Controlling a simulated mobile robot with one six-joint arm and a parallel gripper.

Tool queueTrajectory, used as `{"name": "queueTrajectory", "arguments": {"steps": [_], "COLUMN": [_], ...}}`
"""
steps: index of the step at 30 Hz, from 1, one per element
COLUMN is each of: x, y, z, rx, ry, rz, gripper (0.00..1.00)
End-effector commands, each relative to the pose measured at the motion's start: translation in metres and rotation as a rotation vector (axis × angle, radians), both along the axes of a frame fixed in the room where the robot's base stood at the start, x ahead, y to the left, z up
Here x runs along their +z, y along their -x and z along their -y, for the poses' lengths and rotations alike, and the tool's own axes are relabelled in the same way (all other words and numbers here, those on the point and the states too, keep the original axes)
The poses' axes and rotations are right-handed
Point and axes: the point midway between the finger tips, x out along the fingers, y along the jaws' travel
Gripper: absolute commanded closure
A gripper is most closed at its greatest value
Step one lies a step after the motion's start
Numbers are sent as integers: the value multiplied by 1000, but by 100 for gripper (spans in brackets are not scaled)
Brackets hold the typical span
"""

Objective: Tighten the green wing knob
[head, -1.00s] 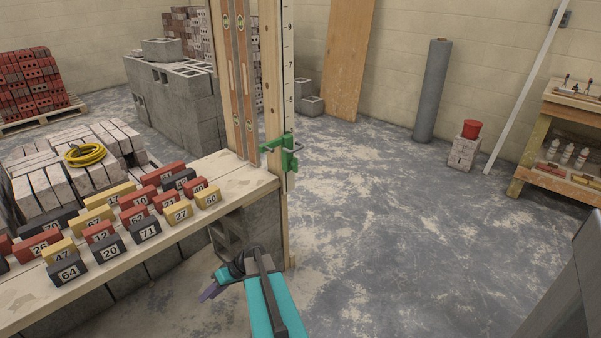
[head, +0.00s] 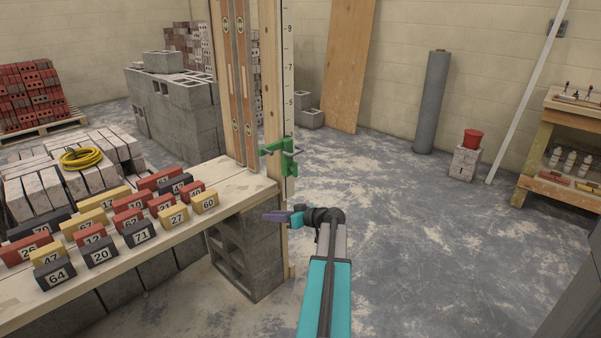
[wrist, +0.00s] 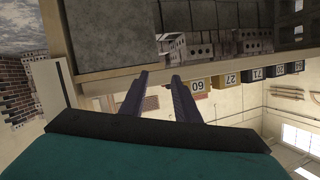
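A green clamp (head: 280,156) is fixed on the upright post with the number scale in the head view. A thin grey bar sticks out of it. I cannot clearly tell the green wing knob from the clamp body at this size. My gripper (head: 271,216) is below the clamp, near the post and the end of the plank, apart from the clamp. Its two purple fingers (wrist: 160,92) show in the wrist view with a gap and nothing between them. The clamp is not seen in the wrist view.
A plank (head: 90,246) carries several numbered blocks, with the yellow 60 block (head: 204,202) nearest the post. Hollow concrete blocks (head: 245,245) support it. The floor (head: 420,235) to the right is open.

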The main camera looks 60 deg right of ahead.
Motion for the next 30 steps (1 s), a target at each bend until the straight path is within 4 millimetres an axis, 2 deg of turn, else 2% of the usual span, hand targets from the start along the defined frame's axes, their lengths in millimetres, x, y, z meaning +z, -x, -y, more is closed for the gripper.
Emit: {"name": "queueTrajectory", "arguments": {"steps": [1, 6, 12, 15, 21, 30], "x": [7, 44, 87, 104, 121, 122], "y": [11, 47, 96, 116, 136, 136], "z": [19, 71, 123, 141, 156, 156], "rx": [-23, -90, -170, -200, -229, -229], "ry": [25, 116, 228, 273, 315, 317], "rz": [28, 119, 213, 248, 278, 279], "gripper": [71, 71, 71, 71, 71, 71]}}
